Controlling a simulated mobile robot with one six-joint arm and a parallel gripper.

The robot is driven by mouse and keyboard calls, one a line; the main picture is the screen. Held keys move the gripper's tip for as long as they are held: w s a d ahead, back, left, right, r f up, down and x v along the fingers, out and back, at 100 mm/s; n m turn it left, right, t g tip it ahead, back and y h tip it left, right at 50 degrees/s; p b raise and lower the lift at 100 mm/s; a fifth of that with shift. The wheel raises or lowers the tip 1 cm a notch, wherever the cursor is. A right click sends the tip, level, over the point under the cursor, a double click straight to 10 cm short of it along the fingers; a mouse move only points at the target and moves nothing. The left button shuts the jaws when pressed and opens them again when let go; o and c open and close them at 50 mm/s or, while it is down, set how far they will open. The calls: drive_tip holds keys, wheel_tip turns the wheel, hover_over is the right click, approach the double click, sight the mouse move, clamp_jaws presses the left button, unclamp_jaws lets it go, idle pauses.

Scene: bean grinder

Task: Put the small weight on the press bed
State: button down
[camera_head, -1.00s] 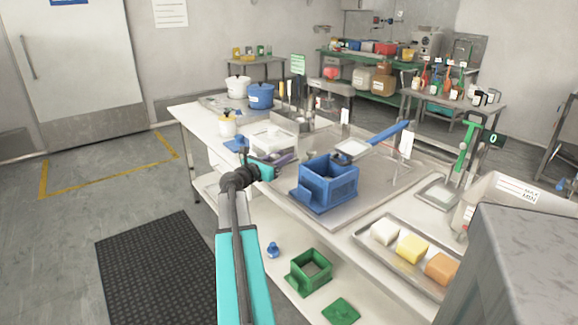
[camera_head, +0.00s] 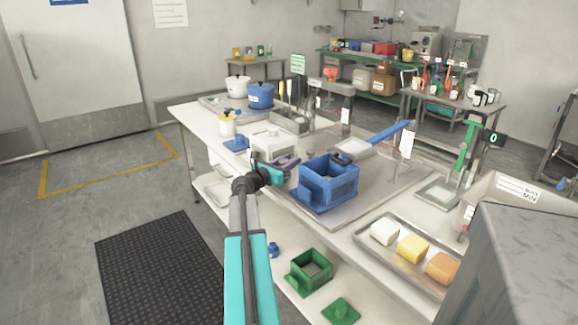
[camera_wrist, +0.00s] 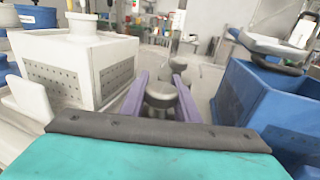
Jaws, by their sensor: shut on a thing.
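My gripper (camera_wrist: 160,105) has purple fingers shut on a grey, rounded metal weight (camera_wrist: 160,94), seen in the wrist view. In the head view my gripper (camera_head: 283,165) is low over the table, between a white box and a blue box, and the weight is too small to make out. A flat pale plate with a blue lever handle (camera_head: 388,136) lies behind the blue box. I cannot tell for sure which surface is the press bed.
The blue box (camera_head: 328,184) stands close on my gripper's right, the white perforated box (camera_wrist: 75,65) on its left. Another grey rounded piece (camera_wrist: 178,65) is beyond the fingers. A tray (camera_head: 372,252) with coloured blocks and a green box (camera_head: 309,271) are nearer the front.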

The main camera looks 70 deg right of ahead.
drive_tip(key=shift+f, duration=0.4)
drive_tip(key=shift+f, duration=0.1)
drive_tip(key=c, duration=1.4)
unclamp_jaws()
drive_tip(key=shift+o, duration=0.2)
drive_tip(key=v, duration=1.2)
